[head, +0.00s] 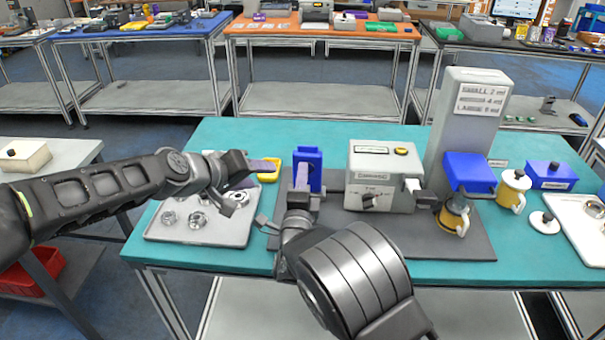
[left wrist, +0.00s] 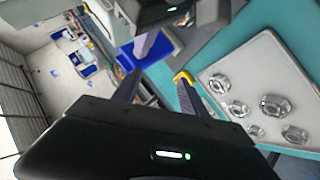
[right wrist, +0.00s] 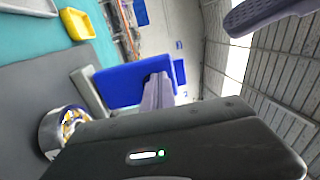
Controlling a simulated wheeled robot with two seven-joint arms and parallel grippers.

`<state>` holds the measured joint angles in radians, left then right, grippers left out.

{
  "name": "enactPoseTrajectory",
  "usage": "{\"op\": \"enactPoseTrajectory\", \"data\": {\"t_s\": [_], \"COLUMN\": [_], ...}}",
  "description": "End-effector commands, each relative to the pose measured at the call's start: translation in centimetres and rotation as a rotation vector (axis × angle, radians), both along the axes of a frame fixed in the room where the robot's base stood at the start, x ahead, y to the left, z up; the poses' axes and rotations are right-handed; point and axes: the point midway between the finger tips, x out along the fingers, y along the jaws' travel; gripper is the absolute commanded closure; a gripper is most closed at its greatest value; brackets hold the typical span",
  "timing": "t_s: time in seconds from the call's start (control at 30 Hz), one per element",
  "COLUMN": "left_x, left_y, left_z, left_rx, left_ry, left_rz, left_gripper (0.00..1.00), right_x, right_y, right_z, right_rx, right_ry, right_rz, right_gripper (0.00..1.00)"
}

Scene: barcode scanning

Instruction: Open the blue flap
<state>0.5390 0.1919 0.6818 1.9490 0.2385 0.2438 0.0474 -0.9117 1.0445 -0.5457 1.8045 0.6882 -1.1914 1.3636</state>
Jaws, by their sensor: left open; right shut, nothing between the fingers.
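The blue flap (head: 308,162) is an upright blue panel near the middle of the table, left of the grey label machine. In the right wrist view the flap (right wrist: 118,84) juts from a grey frame. My right gripper (head: 303,178) is shut and empty; its fingertips (right wrist: 160,92) overlap the flap's edge, and I cannot tell whether they touch it. My left gripper (head: 250,182) is open and empty, left of the flap above the metal parts tray. Its two spread fingers show in the left wrist view (left wrist: 160,90).
The tray (head: 247,232) holds several metal parts. A yellow bin (head: 268,170) lies behind my left gripper. The grey machine (head: 382,180) with a dial stands right of the flap. A tall grey dispenser (head: 462,120) with a blue head stands further right. A metal cup (right wrist: 50,135) shows near my right gripper.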

Motion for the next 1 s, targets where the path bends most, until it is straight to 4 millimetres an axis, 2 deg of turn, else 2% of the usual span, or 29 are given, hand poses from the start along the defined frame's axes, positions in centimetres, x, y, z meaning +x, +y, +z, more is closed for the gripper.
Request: {"op": "enactPoseTrajectory", "data": {"t_s": [0.03,0.1,0.37,0.47,0.57,0.63,0.77,1.0], "left_x": [-1.3,-2.8,-7.0,-8.7,-10.8,-12.0,-13.6,-17.0], "left_y": [1.0,1.6,3.4,4.2,4.6,4.6,4.1,1.9], "left_z": [-0.7,-1.5,-4.9,-6.9,-10.1,-12.3,-15.6,-22.3], "left_rx": [-0.032,-0.076,-0.177,-0.206,-0.231,-0.236,-0.228,-0.183], "left_ry": [0.036,0.080,0.212,0.269,0.343,0.389,0.446,0.548], "left_rz": [0.045,0.095,0.261,0.326,0.378,0.383,0.364,0.280], "left_gripper": [0.50,0.50,0.50,0.50,0.50,0.50,0.50,0.50], "right_x": [0.0,0.0,0.0,0.0,0.0,0.0,0.0,0.0], "right_y": [0.0,0.0,0.0,0.0,0.0,0.0,0.0,0.0], "right_z": [0.0,0.0,0.0,0.0,0.0,0.0,0.0,0.0], "right_rx": [0.000,0.000,0.000,0.000,0.000,0.000,0.000,0.000], "right_ry": [0.000,0.000,0.000,0.000,0.000,0.000,0.000,0.000], "right_rz": [0.000,0.000,0.000,0.000,0.000,0.000,0.000,0.000], "right_gripper": [1.00,1.00,1.00,1.00,1.00,1.00,1.00,1.00]}}
